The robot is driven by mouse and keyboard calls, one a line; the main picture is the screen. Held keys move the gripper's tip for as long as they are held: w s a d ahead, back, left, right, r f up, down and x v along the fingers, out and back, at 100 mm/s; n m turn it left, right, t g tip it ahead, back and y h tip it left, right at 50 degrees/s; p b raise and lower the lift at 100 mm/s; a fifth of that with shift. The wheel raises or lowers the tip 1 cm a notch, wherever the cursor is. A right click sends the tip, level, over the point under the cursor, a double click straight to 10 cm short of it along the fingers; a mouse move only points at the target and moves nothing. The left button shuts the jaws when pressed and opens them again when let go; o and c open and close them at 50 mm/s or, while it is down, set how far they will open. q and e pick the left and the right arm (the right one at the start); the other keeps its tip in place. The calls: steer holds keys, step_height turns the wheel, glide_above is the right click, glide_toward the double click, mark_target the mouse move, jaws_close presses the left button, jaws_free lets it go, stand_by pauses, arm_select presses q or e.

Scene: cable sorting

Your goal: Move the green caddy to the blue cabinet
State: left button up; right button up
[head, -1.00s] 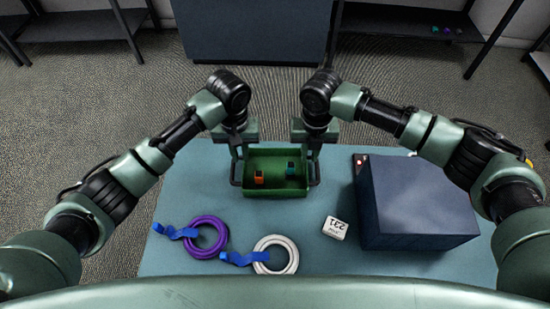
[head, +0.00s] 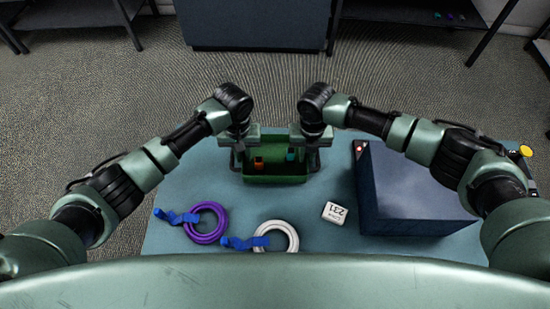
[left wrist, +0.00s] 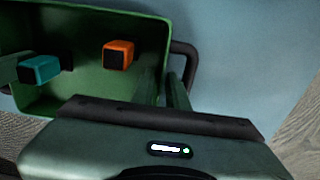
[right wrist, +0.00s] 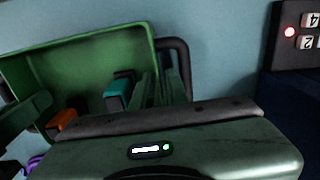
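The green caddy (head: 274,180) stands on the table near its far edge. It holds an orange block (left wrist: 118,55) and a teal block (left wrist: 40,69), and it has a dark handle at each end. My left gripper (head: 241,160) is at the left handle (left wrist: 186,62). My right gripper (head: 310,160) is at the right handle (right wrist: 181,55). The fingers are close to the caddy's end walls, and their grip is partly hidden. The blue cabinet (head: 255,25) stands on the floor beyond the table.
A purple cable ring (head: 222,222) and a white cable ring (head: 293,236), each with a blue strap, lie at the near left of the table (head: 330,247). A white label block (head: 335,213) lies beside a large dark blue box (head: 415,195) at right. Dark shelves stand either side of the cabinet.

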arm_select(q)
steer(key=shift+f, duration=0.1)
arm_select(e)
steer(key=shift+f, duration=0.1)
arm_select(q)
jaws_close()
arm_select(e)
jaws_close()
arm_select(q)
steer(key=shift+a, duration=0.1)
arm_select(e)
steer(key=shift+d, duration=0.1)
stand_by(0.8)
arm_select(q)
steer(key=shift+w, duration=0.1)
arm_select(e)
steer(key=shift+w, duration=0.15)
